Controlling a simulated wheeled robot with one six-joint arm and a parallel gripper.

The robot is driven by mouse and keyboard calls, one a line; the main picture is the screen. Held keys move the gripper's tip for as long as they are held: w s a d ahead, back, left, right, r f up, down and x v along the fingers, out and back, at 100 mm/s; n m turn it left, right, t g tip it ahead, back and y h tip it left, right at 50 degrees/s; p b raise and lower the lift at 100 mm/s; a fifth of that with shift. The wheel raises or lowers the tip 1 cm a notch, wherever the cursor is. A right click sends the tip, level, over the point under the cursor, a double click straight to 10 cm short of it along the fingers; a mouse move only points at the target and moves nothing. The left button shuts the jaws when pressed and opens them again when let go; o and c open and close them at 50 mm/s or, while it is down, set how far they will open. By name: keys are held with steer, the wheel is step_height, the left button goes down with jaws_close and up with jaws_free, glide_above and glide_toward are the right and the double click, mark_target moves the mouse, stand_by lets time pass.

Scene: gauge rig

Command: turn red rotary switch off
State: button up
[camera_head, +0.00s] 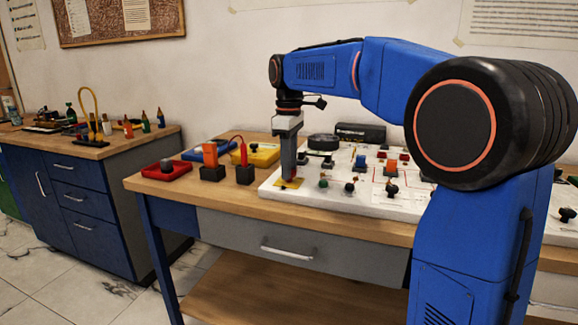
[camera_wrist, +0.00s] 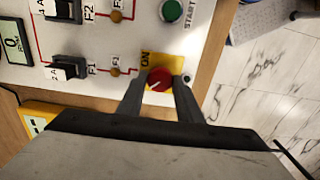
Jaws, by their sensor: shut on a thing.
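The red rotary switch (camera_wrist: 159,79) sits on a yellow plate (camera_wrist: 172,60) at the corner of the white panel, and a white mark shows on its knob. The word ON is printed on the plate to the left of the knob. My gripper (camera_wrist: 158,88) has its two fingers on either side of the knob, shut on it. In the head view my gripper (camera_head: 288,178) points straight down over the yellow plate (camera_head: 291,184) at the panel's front left corner. The knob is hidden there behind the fingers.
The white panel (camera_head: 330,205) carries several other controls. Close to the knob are a green START button (camera_wrist: 171,11), black switches (camera_wrist: 68,70) and a small orange lamp (camera_wrist: 115,72).

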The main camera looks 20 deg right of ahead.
steer(key=o, duration=1)
steer(key=shift+o, duration=0.2)
step_height(320, 180, up, 18)
steer(key=shift+f, duration=0.25)
steer(key=s+d+f+m+t, duration=0.2)
steer(key=s+f+m, duration=0.3)
steer(key=s+f, duration=1.2)
steer(key=s+d+f+m+t, duration=0.2)
steer(key=s+d+f+m, duration=0.2)
steer(key=s+f, duration=1.3)
steer(key=shift+d+f+m+t, duration=0.3)
steer(key=shift+f+m+t, duration=0.1)
steer(key=shift+f+m, duration=0.55)
